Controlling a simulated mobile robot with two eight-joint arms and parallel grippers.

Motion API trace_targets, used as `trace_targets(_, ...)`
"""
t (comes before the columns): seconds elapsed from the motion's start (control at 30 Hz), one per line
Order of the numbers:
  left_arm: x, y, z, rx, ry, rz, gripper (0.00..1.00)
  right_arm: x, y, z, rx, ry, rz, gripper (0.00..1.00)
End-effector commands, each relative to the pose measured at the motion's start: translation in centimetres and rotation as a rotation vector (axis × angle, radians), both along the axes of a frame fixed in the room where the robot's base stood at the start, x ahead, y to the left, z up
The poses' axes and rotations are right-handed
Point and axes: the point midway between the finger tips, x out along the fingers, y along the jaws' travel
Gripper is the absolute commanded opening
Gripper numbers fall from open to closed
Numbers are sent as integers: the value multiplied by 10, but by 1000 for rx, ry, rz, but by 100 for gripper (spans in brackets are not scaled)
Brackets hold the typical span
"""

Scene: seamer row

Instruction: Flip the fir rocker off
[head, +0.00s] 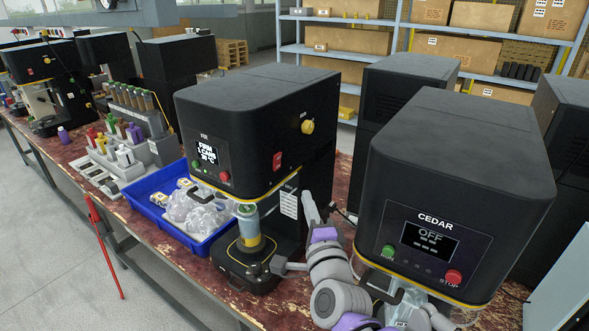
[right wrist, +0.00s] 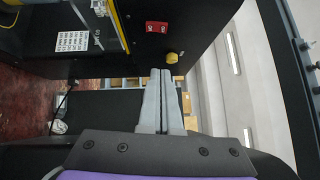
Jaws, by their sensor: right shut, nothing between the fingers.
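The fir machine (head: 255,130) is the black unit in the middle of the head view. Its front display (head: 207,154) is lit with white text. The red fir rocker (head: 277,161) is on its right side panel, below a yellow knob (head: 307,127). In the right wrist view the rocker (right wrist: 156,27) shows beyond the fingertips, with the yellow knob (right wrist: 172,57) nearer them. Which way the rocker is tipped is too small to tell. My right gripper (head: 308,200) is shut and empty, below and right of the rocker, apart from it. My left gripper is out of view.
The cedar machine (head: 455,190), its display reading OFF, stands close on the right, leaving a narrow gap for my right arm. A blue tray (head: 150,214) of bagged items lies left of the fir machine. A can (head: 249,222) stands under the fir machine's head.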

Motion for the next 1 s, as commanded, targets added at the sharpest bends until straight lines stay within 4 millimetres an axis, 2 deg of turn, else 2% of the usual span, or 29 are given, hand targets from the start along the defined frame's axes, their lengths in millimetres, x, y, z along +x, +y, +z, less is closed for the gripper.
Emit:
trace_targets(0.33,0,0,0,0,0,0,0,1,0,1,9,-4,-3,0)
trace_targets(0.47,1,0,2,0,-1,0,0,8,1,3,9,-3,-3,0)
trace_targets(0.67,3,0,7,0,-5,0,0,39,5,6,7,-5,-4,0)
trace_targets(1.0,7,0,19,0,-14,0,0,104,16,12,6,-5,-3,0)
